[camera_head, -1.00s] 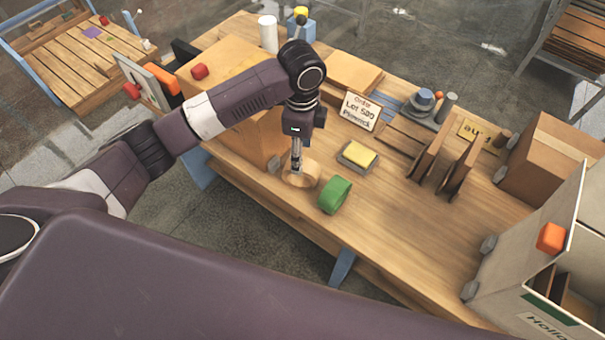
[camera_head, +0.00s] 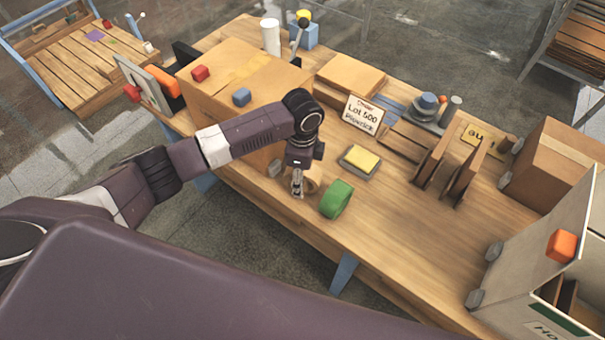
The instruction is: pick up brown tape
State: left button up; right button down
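The brown tape (camera_head: 312,186) is a roll on the wooden table near its front edge, left of the green tape (camera_head: 336,199). My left gripper (camera_head: 297,194) points down at the brown tape and hides most of it. The fingers overlap the roll in the picture. I cannot tell whether they are around its wall, inside its hole or only in front of it, nor whether they are shut. My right gripper is not in view.
A yellow sponge-like block (camera_head: 361,158) on a grey base and a white sign (camera_head: 362,115) stand beyond the green tape. The front table right of it is clear.

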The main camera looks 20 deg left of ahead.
pick_arm(q)
jog(key=shift+f, duration=0.15)
grip_shut()
dwell(0.4)
notch_tip(320, 180, up, 20)
jog(key=b, duration=0.2)
dwell(0.3)
jog(key=c, duration=0.6)
grip_release()
jog(key=shift+c, duration=0.2)
jog(key=c, duration=0.5)
